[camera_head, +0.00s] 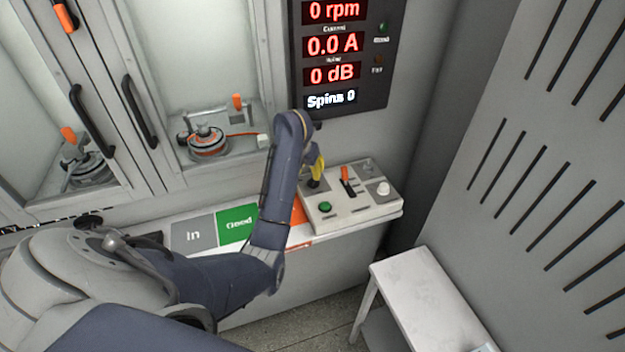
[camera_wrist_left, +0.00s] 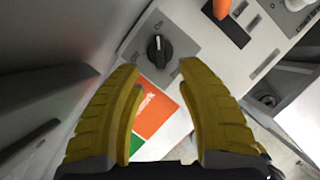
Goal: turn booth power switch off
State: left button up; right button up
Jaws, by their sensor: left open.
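The booth power switch is a black rotary knob (camera_wrist_left: 160,53) on a grey plate of the control box (camera_head: 350,205). In the left wrist view its pale pointer mark points up, towards a small label that is hard to read. My left gripper (camera_wrist_left: 160,69) has yellow fingers spread apart and empty. The knob shows just beyond the gap between the fingertips. In the head view the gripper (camera_head: 318,166) is over the left back part of the box, and its wrist and fingers partly hide the knob. My right gripper is not in view.
On the box are a green button (camera_head: 325,207), an orange-tipped lever (camera_head: 345,175) and a white knob (camera_head: 383,188). Grey, green and orange pads (camera_head: 237,223) lie left of it. A display panel (camera_head: 345,55) hangs behind. A small white table (camera_head: 430,290) stands at front right.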

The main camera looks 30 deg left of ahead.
aim_at(313, 179)
pick_arm(q)
jog(key=shift+x, duration=3.75)
jog(key=shift+o, duration=0.3)
grip_shut()
